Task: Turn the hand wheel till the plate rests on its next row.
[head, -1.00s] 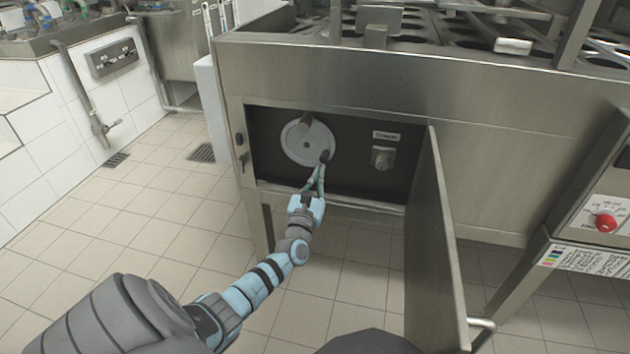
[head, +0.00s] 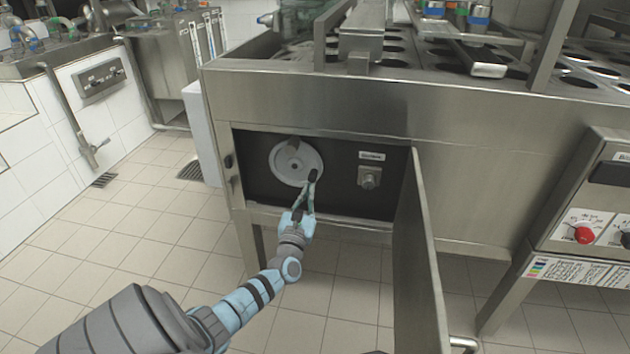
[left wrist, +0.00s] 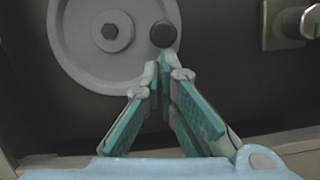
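The hand wheel (head: 284,165) is a pale grey disc on the dark panel inside an open compartment of the steel machine. It also shows in the left wrist view (left wrist: 85,55), with a bolt at its hub. Its black knob (head: 313,175) sits at the wheel's lower right; in the left wrist view the knob (left wrist: 163,34) is right of the hub. My left gripper (head: 309,187) has its fingertips together just under the knob (left wrist: 163,66); I see nothing between them and cannot tell whether they touch it. My right gripper is not in view.
A labelled latch or lock (head: 369,177) is on the panel right of the wheel. The open compartment door (head: 418,255) stands out to the right. A plate with round holes (head: 395,62) lies on top of the machine, with cups (head: 478,20) above. Tiled floor in front is clear.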

